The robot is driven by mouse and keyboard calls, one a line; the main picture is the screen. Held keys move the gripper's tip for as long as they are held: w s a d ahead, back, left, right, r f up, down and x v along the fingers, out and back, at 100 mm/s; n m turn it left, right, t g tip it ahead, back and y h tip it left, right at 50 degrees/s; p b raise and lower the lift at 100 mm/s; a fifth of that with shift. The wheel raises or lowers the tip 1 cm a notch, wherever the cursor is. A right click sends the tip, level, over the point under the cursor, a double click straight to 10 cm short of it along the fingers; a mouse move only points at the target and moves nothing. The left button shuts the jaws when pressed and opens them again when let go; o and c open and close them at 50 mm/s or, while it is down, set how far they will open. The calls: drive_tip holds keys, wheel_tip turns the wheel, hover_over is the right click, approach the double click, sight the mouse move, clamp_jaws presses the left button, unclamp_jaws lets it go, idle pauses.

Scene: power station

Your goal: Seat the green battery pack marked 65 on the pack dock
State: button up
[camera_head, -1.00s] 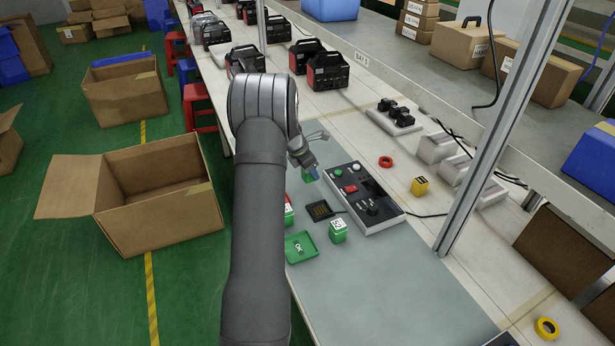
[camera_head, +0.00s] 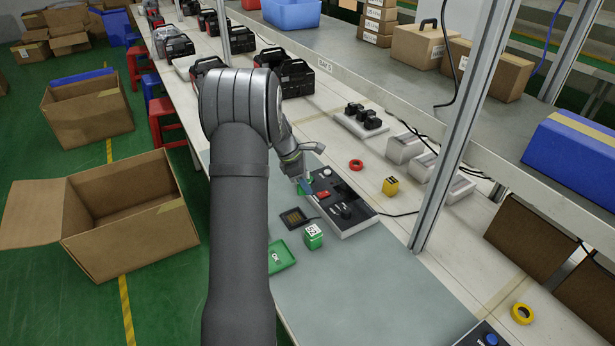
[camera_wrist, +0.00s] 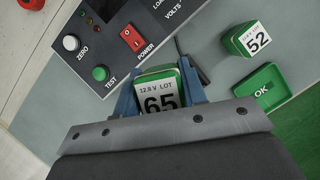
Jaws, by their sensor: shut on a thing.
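My gripper (camera_wrist: 158,100) is shut on the green battery pack marked 65 (camera_wrist: 158,97), its white label facing the wrist camera. In the head view my gripper (camera_head: 303,187) is beside the left end of the test panel, and little of the held pack shows. The pack dock (camera_head: 294,217), a dark square plate with a gold-brown middle, lies empty on the grey mat, nearer the camera than the gripper.
A green pack marked 52 (camera_head: 313,237) stands beside the dock. A green OK tray (camera_head: 280,257) lies nearer the camera. The test panel (camera_head: 345,213) with buttons and a red switch lies right of the dock. A yellow block (camera_head: 390,187) and red ring (camera_head: 356,165) lie beyond.

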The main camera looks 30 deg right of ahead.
drive_tip(key=m, duration=0.2)
drive_tip(key=a+m+g+y, duration=0.1)
drive_tip(key=m, duration=0.1)
drive_tip(key=a+f+m, duration=0.1)
drive_tip(key=m, duration=0.1)
drive_tip(key=shift+s+g+y, duration=0.3)
drive_tip(key=shift+s+g, duration=0.05)
drive_tip(key=shift+g, duration=0.05)
drive_tip(key=shift+s+a+f+m+y, duration=0.1)
drive_tip(key=shift+a+f+m+y, duration=0.35)
drive_tip(key=shift+f+m, duration=0.65)
drive_tip(key=shift+s+a+f+m+y, duration=0.15)
drive_tip(key=shift+a+f+m+y, duration=0.3)
drive_tip(key=shift+f+m, duration=0.6)
drive_tip(key=shift+s+a+f+m+y, duration=0.1)
drive_tip(key=shift+a+f+m+y, duration=0.3)
drive_tip(key=shift+f+m, duration=0.7)
drive_tip(key=shift+a+f+g, duration=0.1)
drive_tip(key=shift+f+g, duration=0.2)
drive_tip(key=shift+f, duration=0.3)
drive_tip(key=o, duration=1.2)
drive_tip(key=shift+c, duration=0.2)
drive_tip(key=v, duration=1.7)
drive_tip(key=shift+r, duration=0.25)
drive_tip(key=shift+a, duration=0.15)
